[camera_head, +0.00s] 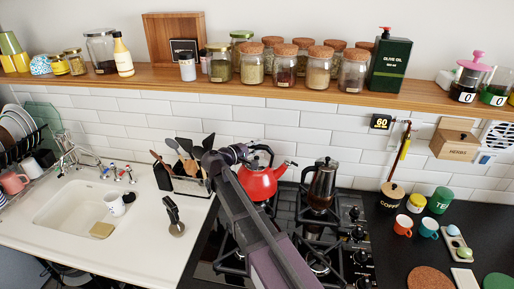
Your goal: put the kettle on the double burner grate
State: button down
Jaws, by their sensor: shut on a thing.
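The red kettle (259,182) with a black handle is over the back left part of the gas hob, partly hidden by my arm. My gripper (251,153) is at the kettle's handle, shut on it; its fingers are small and mostly hidden behind my wrist. I cannot tell whether the kettle's base touches a grate or hangs just above it. Black burner grates (314,231) cover the hob; my arm hides much of its middle, and I cannot tell which is the double burner grate.
A utensil holder (187,183) is to the left, by the sink (72,212). The jar shelf (290,89) runs above. Cups and a coffee jar (391,195) stand on the right counter.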

aim_at(256, 157)
jog(key=shift+f+b, duration=1.55)
jog(key=shift+f, duration=0.2)
jog(key=c, duration=0.5)
grip_release()
jog(key=p+v, duration=0.2)
jog(key=v, duration=1)
